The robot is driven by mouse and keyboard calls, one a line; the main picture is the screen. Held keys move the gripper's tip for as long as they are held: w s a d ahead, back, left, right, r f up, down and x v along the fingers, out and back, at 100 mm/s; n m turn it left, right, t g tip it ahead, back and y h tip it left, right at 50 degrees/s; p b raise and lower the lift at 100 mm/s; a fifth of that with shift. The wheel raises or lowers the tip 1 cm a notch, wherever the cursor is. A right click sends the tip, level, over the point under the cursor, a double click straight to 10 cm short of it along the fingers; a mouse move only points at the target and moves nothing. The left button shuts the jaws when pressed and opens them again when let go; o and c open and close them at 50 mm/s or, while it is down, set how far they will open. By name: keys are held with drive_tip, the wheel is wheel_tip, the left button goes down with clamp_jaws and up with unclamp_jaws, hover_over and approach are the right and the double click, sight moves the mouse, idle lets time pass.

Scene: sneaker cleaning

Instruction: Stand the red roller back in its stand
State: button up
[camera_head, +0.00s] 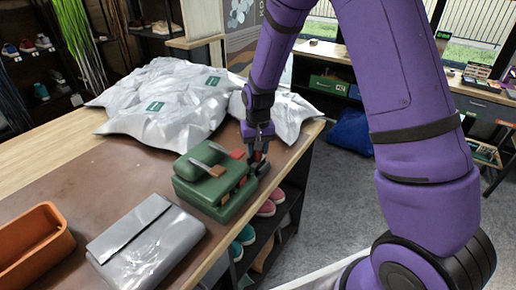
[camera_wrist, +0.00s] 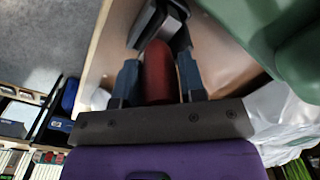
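The red roller (camera_wrist: 158,72) lies lengthwise between the two blue-grey fingers of my gripper (camera_wrist: 159,66) in the wrist view, with both fingers against its sides. Its far end points at a dark grey stand (camera_wrist: 160,24) and overlaps it in the picture. I cannot tell whether roller and stand touch. In the head view my gripper (camera_head: 258,147) points down over the table's right edge area, just right of the green box, with a bit of the red roller (camera_head: 257,156) showing at the fingers. The dark stand (camera_head: 260,168) is below it, partly hidden.
The green box (camera_head: 212,190) stands close left of my gripper. A grey pouch (camera_head: 146,243) and an orange tray (camera_head: 30,232) lie nearer on the table. White bags (camera_head: 168,100) lie behind. Shoes (camera_head: 268,207) sit on a shelf below the table edge.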

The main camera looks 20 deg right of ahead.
drive_tip(key=o, duration=0.4)
drive_tip(key=shift+o, duration=0.2)
drive_tip(key=shift+r, duration=0.1)
wheel_tip(320, 180, up, 10)
drive_tip(key=shift+f, duration=0.1)
drive_tip(key=shift+s+d+r, duration=0.1)
drive_tip(key=shift+r, duration=0.65)
drive_tip(key=s+d+r+t, duration=0.3)
drive_tip(key=s+d+r, duration=0.1)
drive_tip(key=s+r, duration=1)
drive_tip(key=s+d+r+n+t, duration=0.1)
drive_tip(key=s+r, duration=0.1)
drive_tip(key=s, duration=0.5)
drive_tip(key=s+d+r+t, duration=0.1)
drive_tip(key=s+d+r, duration=0.1)
drive_tip(key=s, duration=0.6)
drive_tip(key=shift+s+r+n, duration=0.15)
drive_tip(key=shift+r+n, duration=0.25)
drive_tip(key=shift+r, duration=0.35)
